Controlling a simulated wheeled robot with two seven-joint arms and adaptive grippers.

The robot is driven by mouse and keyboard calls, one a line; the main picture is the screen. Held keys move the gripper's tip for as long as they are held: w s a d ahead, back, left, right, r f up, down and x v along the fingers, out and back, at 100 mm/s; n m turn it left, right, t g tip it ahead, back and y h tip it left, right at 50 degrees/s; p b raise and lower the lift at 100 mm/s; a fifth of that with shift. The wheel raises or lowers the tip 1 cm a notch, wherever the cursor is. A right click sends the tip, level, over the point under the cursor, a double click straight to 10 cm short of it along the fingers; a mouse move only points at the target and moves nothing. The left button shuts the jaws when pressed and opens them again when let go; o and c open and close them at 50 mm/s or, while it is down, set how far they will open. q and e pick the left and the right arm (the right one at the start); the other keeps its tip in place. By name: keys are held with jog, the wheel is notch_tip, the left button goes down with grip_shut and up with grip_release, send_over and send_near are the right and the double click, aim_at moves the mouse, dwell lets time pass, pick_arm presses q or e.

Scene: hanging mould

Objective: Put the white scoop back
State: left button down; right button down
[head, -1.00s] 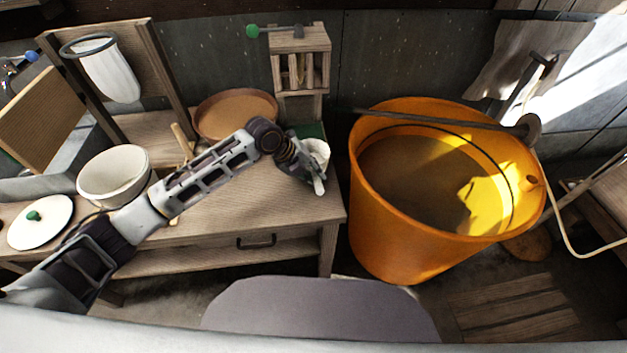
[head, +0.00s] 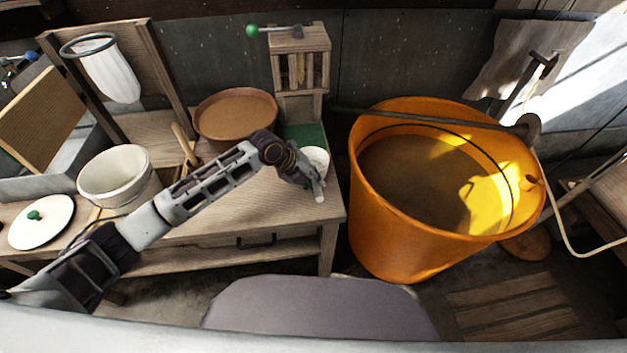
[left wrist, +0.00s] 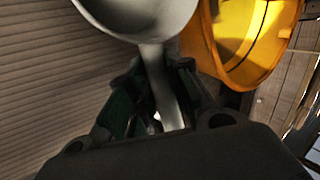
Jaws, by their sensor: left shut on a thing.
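The white scoop (head: 316,159) is at the right end of the wooden workbench, in front of the small wooden rack. My left gripper (head: 311,180) is shut on its handle. In the left wrist view the scoop's pale bowl (left wrist: 140,14) is at the top, and its handle runs down between the fingers of my left gripper (left wrist: 158,95). I cannot tell whether the scoop touches the bench top. A green pad (head: 303,134) lies behind the scoop, below the rack. My right gripper is not in view.
A large orange bucket (head: 385,235) stands on the floor right of the bench. A wooden rack (head: 312,42), a brown round pan (head: 205,133), a white pot (head: 116,184) and a white lid (head: 25,234) are on the bench. The bench's front right top (head: 270,212) is clear.

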pick_arm(q)
jog(key=c, duration=1.3)
grip_release()
jog(key=shift+f, duration=0.1)
jog(key=v, duration=1.2)
jog(key=shift+a, duration=0.1)
